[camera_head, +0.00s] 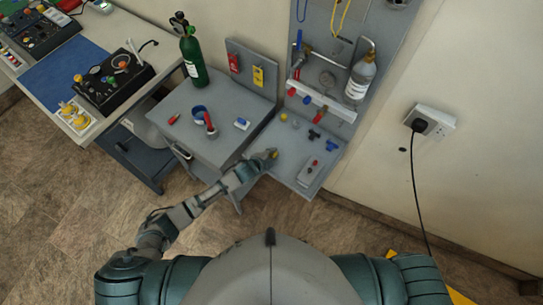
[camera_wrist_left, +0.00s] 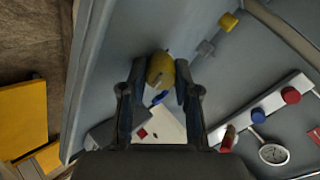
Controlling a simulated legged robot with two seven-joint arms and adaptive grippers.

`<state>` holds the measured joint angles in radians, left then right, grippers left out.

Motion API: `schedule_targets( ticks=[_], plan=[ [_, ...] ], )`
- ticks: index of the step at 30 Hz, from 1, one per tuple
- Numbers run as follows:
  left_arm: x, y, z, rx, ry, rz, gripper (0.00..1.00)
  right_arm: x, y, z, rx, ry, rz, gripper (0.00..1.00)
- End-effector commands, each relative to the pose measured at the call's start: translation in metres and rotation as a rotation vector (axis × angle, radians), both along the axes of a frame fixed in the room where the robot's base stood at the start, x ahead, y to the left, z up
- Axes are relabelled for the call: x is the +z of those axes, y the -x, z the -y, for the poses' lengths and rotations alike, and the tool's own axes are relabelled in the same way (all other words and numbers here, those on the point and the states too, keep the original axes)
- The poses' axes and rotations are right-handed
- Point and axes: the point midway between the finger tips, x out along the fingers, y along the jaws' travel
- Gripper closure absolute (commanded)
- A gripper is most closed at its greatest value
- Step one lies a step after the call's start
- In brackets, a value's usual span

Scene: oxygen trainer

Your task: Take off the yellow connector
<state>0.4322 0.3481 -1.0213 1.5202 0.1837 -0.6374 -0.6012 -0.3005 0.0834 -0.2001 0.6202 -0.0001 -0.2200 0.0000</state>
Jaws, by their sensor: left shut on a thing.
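The yellow connector (camera_wrist_left: 160,70) is between the fingertips of my left gripper (camera_wrist_left: 156,84) in the left wrist view. Its rounded yellow body shows with a small dark tip at its top. In the head view, my left gripper (camera_head: 264,160) is at the left edge of the grey lower panel, with a bit of the yellow connector (camera_head: 274,153) showing at its tip. My left gripper is shut on it. I cannot tell whether the connector touches the panel. My right gripper is out of view.
The grey panel (camera_head: 285,156) holds another yellow fitting (camera_head: 283,117), black and blue fittings and a grey box (camera_head: 310,172). A green cylinder (camera_head: 192,55) stands behind. A clear bottle (camera_head: 360,78) hangs on the upright board.

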Motion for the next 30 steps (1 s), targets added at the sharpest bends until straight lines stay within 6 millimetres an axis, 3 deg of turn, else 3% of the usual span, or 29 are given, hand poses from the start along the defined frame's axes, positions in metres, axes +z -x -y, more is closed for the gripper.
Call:
schedule_targets(
  ticks=[1,4,19,30],
  plan=[
    [-0.020,0.010,-0.006,0.005,-0.025,-0.035,0.62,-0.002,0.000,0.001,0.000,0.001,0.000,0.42],
    [-0.020,0.009,-0.006,0.005,-0.025,-0.035,0.40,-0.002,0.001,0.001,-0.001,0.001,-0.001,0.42],
    [-0.011,0.015,-0.012,0.006,-0.022,-0.029,0.40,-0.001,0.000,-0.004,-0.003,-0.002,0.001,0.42],
    [0.041,0.060,-0.041,0.003,-0.021,-0.022,0.40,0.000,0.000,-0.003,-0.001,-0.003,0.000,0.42]
  ],
)
